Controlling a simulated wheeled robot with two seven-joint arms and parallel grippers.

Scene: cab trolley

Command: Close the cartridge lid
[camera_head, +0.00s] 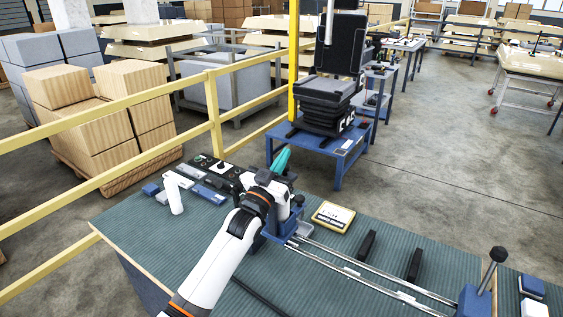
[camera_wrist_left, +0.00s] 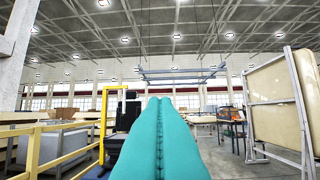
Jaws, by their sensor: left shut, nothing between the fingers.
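My left gripper (camera_head: 284,154) has teal fingers pressed together. It points away from me, near the far edge of the green workbench (camera_head: 140,227). In the left wrist view the shut fingers (camera_wrist_left: 160,101) fill the lower middle, with nothing between them. A blue fixture (camera_head: 281,226) with a dark knob stands beside my wrist at the end of two metal rails, partly hidden by my arm. I cannot make out a cartridge lid for sure; it may be hidden behind my arm. My right gripper is not in view.
A yellow-framed label plate (camera_head: 333,216) and two black bars (camera_head: 367,245) (camera_head: 414,264) lie on the bench. A white cylinder (camera_head: 173,193) stands at left by a dark control panel (camera_head: 222,174). A lever with a black knob (camera_head: 498,254) rises at right. Yellow railing (camera_head: 213,110) runs behind.

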